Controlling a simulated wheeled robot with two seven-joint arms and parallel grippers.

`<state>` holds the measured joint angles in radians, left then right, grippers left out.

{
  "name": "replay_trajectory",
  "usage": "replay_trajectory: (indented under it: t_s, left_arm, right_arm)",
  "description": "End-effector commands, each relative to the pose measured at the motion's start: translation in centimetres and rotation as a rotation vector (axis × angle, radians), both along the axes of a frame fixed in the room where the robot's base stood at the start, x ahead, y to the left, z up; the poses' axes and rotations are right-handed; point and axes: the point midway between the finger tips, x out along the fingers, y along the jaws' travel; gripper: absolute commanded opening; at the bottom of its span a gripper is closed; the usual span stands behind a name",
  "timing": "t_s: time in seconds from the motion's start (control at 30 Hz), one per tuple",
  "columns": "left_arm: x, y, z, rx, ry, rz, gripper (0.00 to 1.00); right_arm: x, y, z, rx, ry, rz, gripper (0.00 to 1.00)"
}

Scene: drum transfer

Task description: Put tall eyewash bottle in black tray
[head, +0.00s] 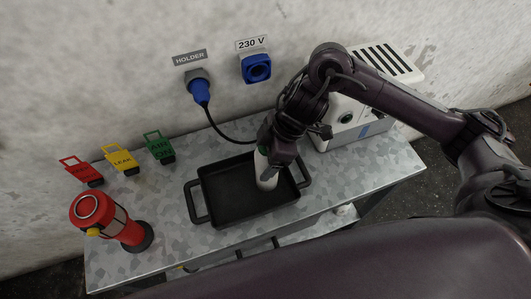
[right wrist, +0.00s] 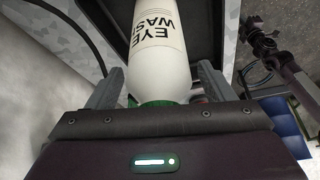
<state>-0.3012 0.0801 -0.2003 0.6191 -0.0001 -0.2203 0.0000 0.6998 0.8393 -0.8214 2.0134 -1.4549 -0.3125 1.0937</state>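The white eyewash bottle (head: 266,175) stands about upright inside the right part of the black tray (head: 203,213), seemingly on its floor. In the right wrist view the bottle (right wrist: 158,55) shows its "EYE WASH" lettering upside down, with a green cap (right wrist: 152,103) close to the palm. My right gripper (right wrist: 161,75) has its fingers on either side of the bottle. A gap shows between the right-hand finger and the bottle, so it looks open around it. In the head view this gripper (head: 275,165) partly hides the bottle. My left gripper is not in view.
The tray sits on a metal table (head: 165,240). A red lamp-like device (head: 110,220) stands at the left, near red, yellow and green tags (head: 120,158). A white box (head: 345,115) is at the back right. A cable hangs from the blue plug (head: 199,90).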

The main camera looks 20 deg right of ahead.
Motion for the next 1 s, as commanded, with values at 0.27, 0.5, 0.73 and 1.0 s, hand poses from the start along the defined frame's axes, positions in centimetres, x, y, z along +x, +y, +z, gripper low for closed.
replay_trajectory:
  t_s: [0.27, 0.5, 0.73, 1.0]
  left_arm:
    - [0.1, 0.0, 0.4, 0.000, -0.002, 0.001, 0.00]
    - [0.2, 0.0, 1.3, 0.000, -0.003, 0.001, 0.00]
    - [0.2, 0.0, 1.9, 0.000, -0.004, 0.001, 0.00]
    - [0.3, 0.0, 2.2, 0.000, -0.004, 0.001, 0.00]
  right_arm:
    - [0.0, -0.3, 1.1, -0.002, -0.004, -0.001, 0.75]
    - [-0.3, -2.2, 5.7, -0.004, -0.008, -0.001, 0.75]
    - [-0.7, -3.8, 9.8, -0.002, -0.006, -0.001, 0.75]
    - [-1.0, -4.5, 11.4, 0.000, 0.000, 0.000, 0.75]
